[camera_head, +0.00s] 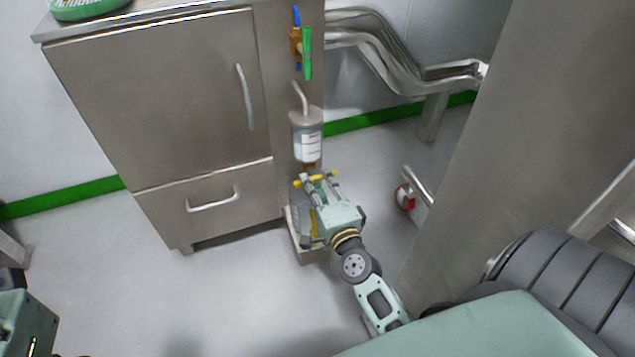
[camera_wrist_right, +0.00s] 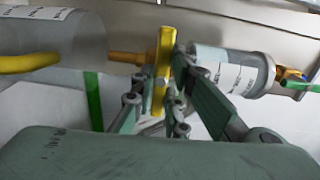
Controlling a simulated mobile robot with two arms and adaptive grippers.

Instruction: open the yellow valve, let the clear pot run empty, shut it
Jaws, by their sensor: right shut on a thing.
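The clear pot (camera_head: 306,137) hangs upright at the cabinet's right edge; it has a white label, and its lower part looks bluish. It lies sideways in the right wrist view (camera_wrist_right: 235,70). The yellow valve (camera_wrist_right: 162,70) sits on the brass outlet below the pot. Its handle stands crosswise to the pipe, and in the head view only its yellow ends show past the fingers. My right gripper (camera_head: 317,182) is shut on this handle, one finger on each side. Of my left arm only a part shows at the lower left; its fingers are out of sight.
A green-handled valve (camera_head: 307,53) is above the pot, its handle upright. A larger labelled clear vessel (camera_wrist_right: 55,38) is below the yellow valve. A steel cabinet (camera_head: 150,100) stands to the left, steel pipes (camera_head: 385,55) behind right. A large steel panel (camera_head: 520,130) limits room at right.

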